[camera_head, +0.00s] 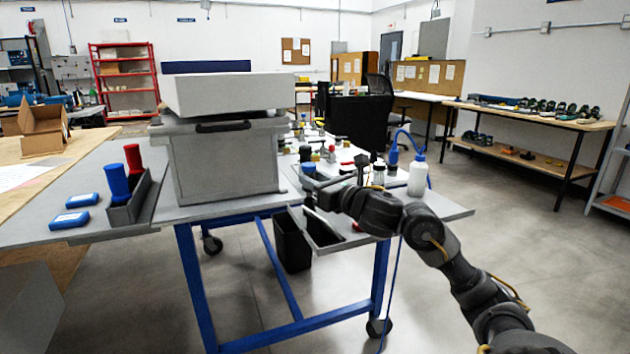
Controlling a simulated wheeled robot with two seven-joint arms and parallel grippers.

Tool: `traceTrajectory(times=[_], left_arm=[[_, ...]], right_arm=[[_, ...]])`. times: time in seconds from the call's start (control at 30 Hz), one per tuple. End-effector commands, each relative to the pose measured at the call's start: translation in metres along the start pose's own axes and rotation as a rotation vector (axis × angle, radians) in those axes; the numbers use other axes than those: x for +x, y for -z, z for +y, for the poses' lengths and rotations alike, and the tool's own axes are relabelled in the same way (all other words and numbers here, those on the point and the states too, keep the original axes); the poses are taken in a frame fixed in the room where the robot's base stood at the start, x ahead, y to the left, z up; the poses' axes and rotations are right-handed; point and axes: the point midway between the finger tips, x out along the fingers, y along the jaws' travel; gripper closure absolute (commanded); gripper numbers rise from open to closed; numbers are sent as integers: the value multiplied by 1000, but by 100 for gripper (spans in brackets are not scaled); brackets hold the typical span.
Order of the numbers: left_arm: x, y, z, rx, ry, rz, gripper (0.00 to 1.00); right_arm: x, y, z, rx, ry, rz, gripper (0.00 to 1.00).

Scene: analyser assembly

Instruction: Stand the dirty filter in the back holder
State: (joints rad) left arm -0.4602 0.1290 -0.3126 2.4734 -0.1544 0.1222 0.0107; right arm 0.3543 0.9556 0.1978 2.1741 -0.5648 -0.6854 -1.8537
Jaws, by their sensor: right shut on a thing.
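A grey two-slot holder (146,200) stands on the left part of the table. A blue cylinder (116,183) stands in its front part and a red cylinder (134,160) stands upright behind it. Which one is a filter, or dirty, I cannot tell. My right gripper (313,192) is over the table's right part, to the right of the large grey box and far from the holder. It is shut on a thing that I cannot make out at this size. My left gripper is not in view.
The large grey analyser box (226,163) with a white lid (234,93) stands between holder and gripper. Two blue packs (70,219) lie at the left. A white wash bottle (418,176) and small bottles stand at the right. A black bin (291,243) is below.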

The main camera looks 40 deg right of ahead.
Motion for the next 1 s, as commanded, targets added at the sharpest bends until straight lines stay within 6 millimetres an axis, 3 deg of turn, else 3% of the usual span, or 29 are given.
traceTrajectory(times=[1.0], left_arm=[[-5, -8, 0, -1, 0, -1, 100]], right_arm=[[0, 3, 0, -1, 0, -5, 100]])
